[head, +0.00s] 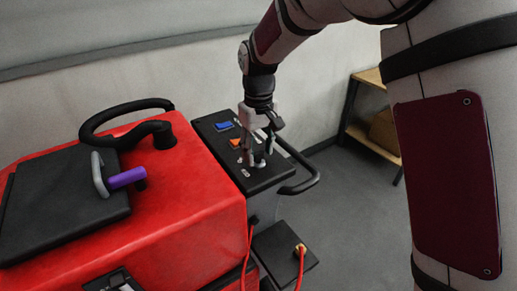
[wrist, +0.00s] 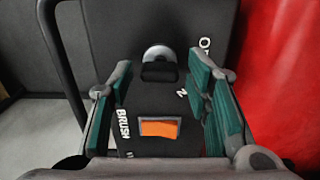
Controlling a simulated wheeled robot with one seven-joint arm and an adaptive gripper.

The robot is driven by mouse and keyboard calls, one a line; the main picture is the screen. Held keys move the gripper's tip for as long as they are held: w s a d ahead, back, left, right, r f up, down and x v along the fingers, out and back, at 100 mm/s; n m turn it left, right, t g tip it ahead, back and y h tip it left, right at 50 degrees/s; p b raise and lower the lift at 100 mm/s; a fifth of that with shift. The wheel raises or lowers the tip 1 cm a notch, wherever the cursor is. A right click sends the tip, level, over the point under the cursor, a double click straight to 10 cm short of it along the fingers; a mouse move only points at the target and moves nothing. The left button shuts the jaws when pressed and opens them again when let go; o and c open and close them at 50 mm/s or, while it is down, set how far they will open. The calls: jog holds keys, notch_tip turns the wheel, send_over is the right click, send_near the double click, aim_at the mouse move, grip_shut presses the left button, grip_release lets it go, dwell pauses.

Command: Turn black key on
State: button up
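The black key (wrist: 159,71) sits in a grey round ring on the dark control panel (wrist: 125,20). In the wrist view it lies between the two green-padded fingers of my gripper (wrist: 161,80). The fingers are spread, with a gap on both sides of the key. In the head view my gripper (head: 257,150) points down over the far right part of the panel (head: 212,131). The fingers partly cover the key area there, so I cannot tell how far the tips are from the panel surface.
An orange switch (wrist: 159,128) by the BRUSH label is near the key. A blue switch (head: 223,126) is farther along the panel. A black handle (head: 302,184) loops off the panel's right side. The red machine body (head: 185,190) carries a black lid (head: 65,205) with a purple-gripped lever (head: 127,178).

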jog(key=c, duration=0.8)
jog(key=shift+m, duration=0.4)
jog(key=m+p, duration=0.1)
jog(key=m, duration=0.4)
jog(key=shift+r+m, duration=0.1)
jog(key=shift+m, duration=0.2)
jog(key=m+p, duration=0.1)
jog(key=m, duration=0.4)
jog(key=shift+m, duration=0.4)
jog(key=o, duration=1.2)
